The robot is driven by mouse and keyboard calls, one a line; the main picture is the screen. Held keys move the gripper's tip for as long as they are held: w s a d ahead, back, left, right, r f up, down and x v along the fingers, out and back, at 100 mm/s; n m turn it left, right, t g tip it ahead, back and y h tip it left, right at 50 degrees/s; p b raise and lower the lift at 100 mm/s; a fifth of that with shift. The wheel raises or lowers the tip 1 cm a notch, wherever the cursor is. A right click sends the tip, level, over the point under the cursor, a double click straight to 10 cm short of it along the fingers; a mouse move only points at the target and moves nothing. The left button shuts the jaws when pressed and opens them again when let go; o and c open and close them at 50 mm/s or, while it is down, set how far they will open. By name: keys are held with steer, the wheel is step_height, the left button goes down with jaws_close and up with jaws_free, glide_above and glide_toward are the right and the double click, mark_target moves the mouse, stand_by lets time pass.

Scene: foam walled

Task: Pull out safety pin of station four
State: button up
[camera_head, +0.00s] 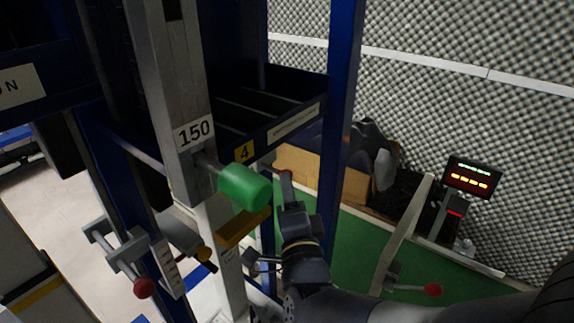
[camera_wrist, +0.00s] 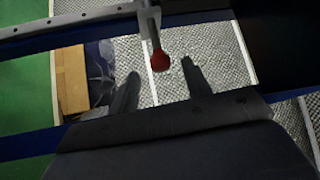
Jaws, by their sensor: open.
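A yellow plate marked 4 (camera_head: 244,152) is on the blue shelf edge in the head view. A red knob on a short grey stem (camera_wrist: 160,61) shows in the wrist view, against a grey rail with holes (camera_wrist: 95,17). It appears between the fingertips of my gripper (camera_wrist: 160,68); I cannot tell how far beyond them it is. My gripper (camera_head: 287,188) is open and empty, and points up beside a green cylinder (camera_head: 243,187) in the head view. A small red spot shows at its tip there, largely hidden.
A grey column with a 150 label (camera_head: 194,132) and a blue post (camera_head: 336,110) stand close to my gripper. Other red knobs are at lower left (camera_head: 144,288) and right (camera_head: 432,290). A lit display (camera_head: 472,178) and a cardboard box (camera_head: 305,172) are behind.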

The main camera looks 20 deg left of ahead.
mark_target(284, 170)
steer(key=p+x, duration=0.1)
steer(key=x, duration=0.6)
jaws_close()
stand_by(0.4)
